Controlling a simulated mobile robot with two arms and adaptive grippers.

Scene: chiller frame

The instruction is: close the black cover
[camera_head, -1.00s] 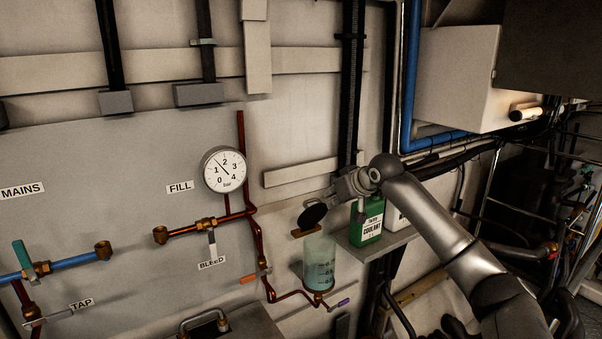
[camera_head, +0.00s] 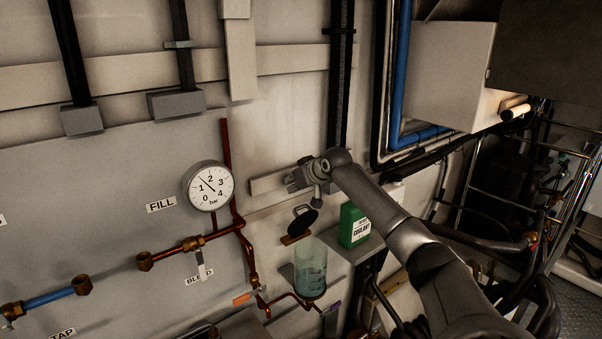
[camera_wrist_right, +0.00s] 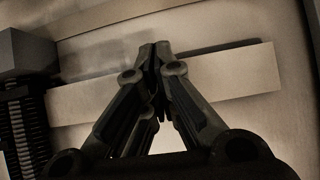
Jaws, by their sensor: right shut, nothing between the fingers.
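The black cover (camera_head: 302,220) is a small round lid. It stands raised and tilted above the mouth of the clear reservoir (camera_head: 310,268), beside a brown bracket (camera_head: 296,239) on the wall. The reservoir holds bluish liquid and is uncovered at the top. My right gripper (camera_head: 292,181) is above the cover, close to the wall and apart from the cover. In the right wrist view my right gripper (camera_wrist_right: 161,48) is shut and empty, with its tips in front of a pale wall strip. The cover does not show there. My left gripper is not in view.
A green coolant bottle (camera_head: 353,226) stands on a shelf right of the reservoir, under my right arm. The pressure gauge (camera_head: 209,186) and copper pipes are to the left. A pale box (camera_head: 450,75) juts out at upper right.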

